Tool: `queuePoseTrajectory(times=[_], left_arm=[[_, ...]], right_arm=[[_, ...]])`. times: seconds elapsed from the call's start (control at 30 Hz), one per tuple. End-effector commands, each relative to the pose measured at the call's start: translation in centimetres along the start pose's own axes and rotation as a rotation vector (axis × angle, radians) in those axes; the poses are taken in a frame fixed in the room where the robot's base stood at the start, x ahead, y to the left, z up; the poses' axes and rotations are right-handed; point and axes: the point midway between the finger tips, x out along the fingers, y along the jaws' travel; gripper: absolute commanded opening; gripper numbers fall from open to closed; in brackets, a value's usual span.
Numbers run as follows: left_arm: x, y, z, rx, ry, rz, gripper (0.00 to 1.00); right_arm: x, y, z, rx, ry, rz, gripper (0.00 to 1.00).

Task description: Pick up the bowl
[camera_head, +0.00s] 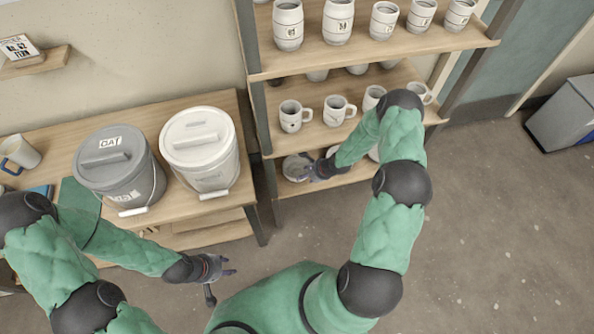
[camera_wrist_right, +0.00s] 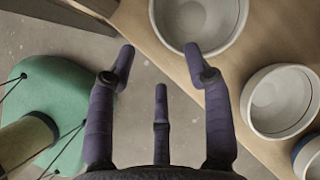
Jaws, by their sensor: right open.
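A white bowl (camera_head: 295,167) stands on the lowest visible shelf, at its left end. In the right wrist view this bowl (camera_wrist_right: 166,32) is at the top, cut by the frame edge, with its opening facing me. My right gripper (camera_wrist_right: 160,62) is open and empty. One fingertip overlaps the bowl's rim in that view; I cannot tell if they touch. In the head view my right gripper (camera_head: 318,170) is just right of the bowl and hides part of it. My left gripper (camera_head: 229,265) is open and empty over the floor, below the bench.
A second white bowl (camera_wrist_right: 252,117) and part of a third (camera_wrist_right: 304,150) stand to the right on the same shelf. Mugs (camera_head: 292,117) fill the shelf above. A grey bucket (camera_head: 115,178) and a white bucket (camera_head: 205,165) stand on the bench at left.

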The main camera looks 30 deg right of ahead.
Motion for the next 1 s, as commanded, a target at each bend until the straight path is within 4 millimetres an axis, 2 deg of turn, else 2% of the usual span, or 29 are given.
queuePoseTrajectory(times=[0.03,0.2,0.47,0.8,1.0], left_arm=[[0.7,-0.3,0.0,0.000,0.000,0.000,0.40],[1.9,-0.7,-0.1,0.000,-0.001,0.000,0.40],[2.5,-0.9,-0.1,0.000,-0.001,0.000,0.40],[5.3,-1.9,-0.2,0.000,-0.001,0.000,0.40],[5.7,-2.0,-0.2,0.000,-0.001,0.000,0.40]], right_arm=[[1.2,0.3,-0.1,0.000,-0.001,0.003,0.51],[3.6,0.2,-0.1,-0.001,-0.001,0.002,0.51],[5.0,0.2,-0.1,-0.001,-0.001,0.001,0.51],[8.9,0.6,-0.5,-0.002,-0.001,0.002,0.51],[9.8,0.6,-0.4,-0.001,-0.001,0.002,0.51]])
